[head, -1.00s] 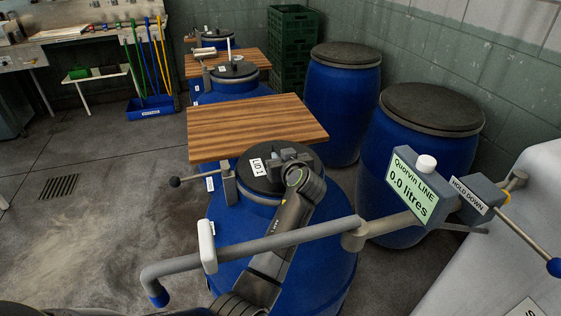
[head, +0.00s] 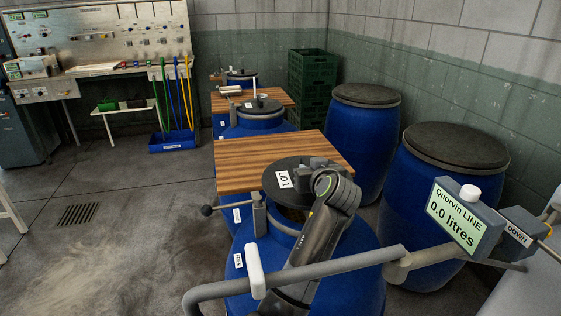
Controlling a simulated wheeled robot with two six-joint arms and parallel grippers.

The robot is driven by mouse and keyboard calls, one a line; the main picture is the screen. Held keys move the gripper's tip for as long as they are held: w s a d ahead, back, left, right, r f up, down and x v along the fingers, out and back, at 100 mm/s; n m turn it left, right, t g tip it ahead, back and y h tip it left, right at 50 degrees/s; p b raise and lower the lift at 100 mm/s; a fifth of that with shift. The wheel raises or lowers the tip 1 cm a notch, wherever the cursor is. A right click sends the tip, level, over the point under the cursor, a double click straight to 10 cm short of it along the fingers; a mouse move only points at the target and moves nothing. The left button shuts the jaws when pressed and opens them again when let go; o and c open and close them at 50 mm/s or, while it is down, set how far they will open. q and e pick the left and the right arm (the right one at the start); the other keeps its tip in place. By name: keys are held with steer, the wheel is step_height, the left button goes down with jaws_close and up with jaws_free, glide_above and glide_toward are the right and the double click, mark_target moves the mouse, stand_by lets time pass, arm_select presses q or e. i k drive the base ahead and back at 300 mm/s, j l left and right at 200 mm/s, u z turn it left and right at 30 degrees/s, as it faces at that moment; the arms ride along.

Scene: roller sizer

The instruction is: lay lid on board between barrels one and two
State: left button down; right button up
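The black round lid (head: 275,192) labelled LID 1 is held a little above the open neck of the nearest blue barrel (head: 345,272). Part of the barrel's dark opening shows under it. My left gripper (head: 318,164) is at the lid's top and seems shut on its grip; the fingers are small and partly hidden by my wrist. The wooden board (head: 240,163) lies flat just behind the lid, between the nearest barrel and the second barrel (head: 260,122). The lid's far edge overlaps the board in the picture. My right gripper is not in view.
A grey pipe (head: 335,265) crosses in front of my arm, with a display reading 0.0 litres (head: 452,215) at right. A lever with a black knob (head: 207,211) sits left of the barrel neck. Two lidded blue barrels (head: 430,215) stand at right. The board's top is bare.

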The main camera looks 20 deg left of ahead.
mark_target(254, 157)
steer(key=k+j+z, duration=0.1)
steer(key=j, duration=0.2)
steer(key=k+j+z, duration=0.1)
steer(key=j, duration=0.75)
steer(key=i+j+z, duration=0.15)
steer(key=j, duration=0.45)
steer(key=i+j+z, duration=0.15)
steer(key=j+z, duration=0.15)
steer(key=j, duration=0.25)
steer(key=j+z, duration=0.3)
steer(key=j, duration=0.3)
steer(key=i+j+z, duration=0.1)
steer(key=j+z, duration=0.25)
steer(key=j, duration=0.25)
steer(key=j+z, duration=0.3)
steer(key=j, duration=0.3)
steer(key=k+j+z, duration=0.3)
steer(key=j, duration=0.25)
steer(key=j+z, duration=0.3)
steer(key=j, duration=0.3)
steer(key=k, duration=0.05)
